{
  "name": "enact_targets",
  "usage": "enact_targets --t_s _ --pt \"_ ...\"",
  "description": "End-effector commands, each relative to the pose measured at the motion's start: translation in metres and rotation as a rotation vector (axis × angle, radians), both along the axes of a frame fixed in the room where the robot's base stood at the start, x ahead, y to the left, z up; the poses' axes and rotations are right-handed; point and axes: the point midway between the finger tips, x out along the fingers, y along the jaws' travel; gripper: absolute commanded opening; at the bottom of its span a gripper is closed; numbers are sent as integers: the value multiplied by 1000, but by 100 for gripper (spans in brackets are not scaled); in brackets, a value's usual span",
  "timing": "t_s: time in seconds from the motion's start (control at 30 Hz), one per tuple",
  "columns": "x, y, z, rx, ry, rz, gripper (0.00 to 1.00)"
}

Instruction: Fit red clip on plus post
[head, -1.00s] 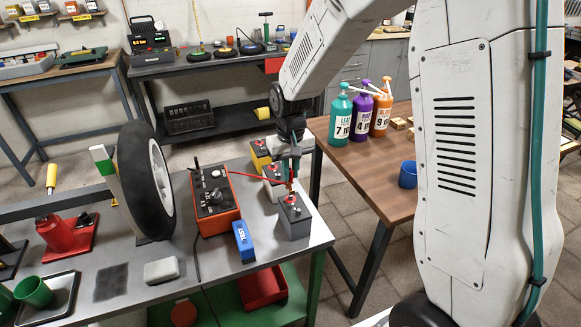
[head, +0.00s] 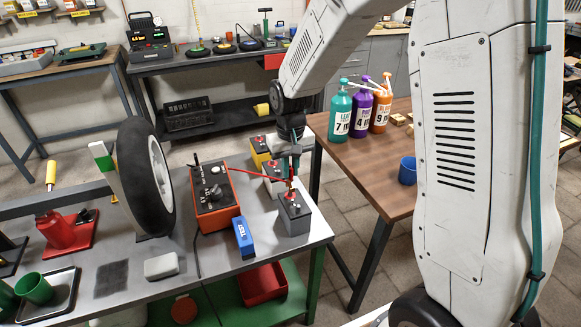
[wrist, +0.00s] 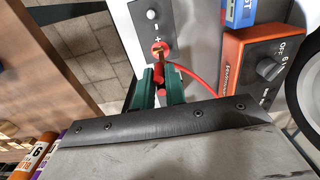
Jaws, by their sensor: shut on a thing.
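The red clip (wrist: 159,74) is between the two green fingers of my gripper (wrist: 160,84), which is shut on it. A red cable (wrist: 203,78) runs from it to the orange charger box (head: 213,197). The clip's brass tip is at the red plus post (wrist: 158,48) of the grey battery (head: 294,215); I cannot tell whether it is seated on the post. The plus sign and the grey minus post (wrist: 152,15) show on the battery top. In the head view the clip and my gripper (head: 291,180) are right above the battery.
A blue tester (head: 243,240) stands beside the charger, left of the battery. Two more batteries, one white (head: 272,187) and one yellow (head: 259,157), stand behind. A tyre (head: 147,178) stands to the left. A wooden table (head: 375,165) with bottles is at right.

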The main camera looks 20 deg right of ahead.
Motion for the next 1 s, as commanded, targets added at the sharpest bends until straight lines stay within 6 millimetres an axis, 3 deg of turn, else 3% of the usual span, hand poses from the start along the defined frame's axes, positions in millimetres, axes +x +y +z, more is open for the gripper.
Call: enact_targets --t_s 1.0 --pt "0 0 -17 0 0 0 0"
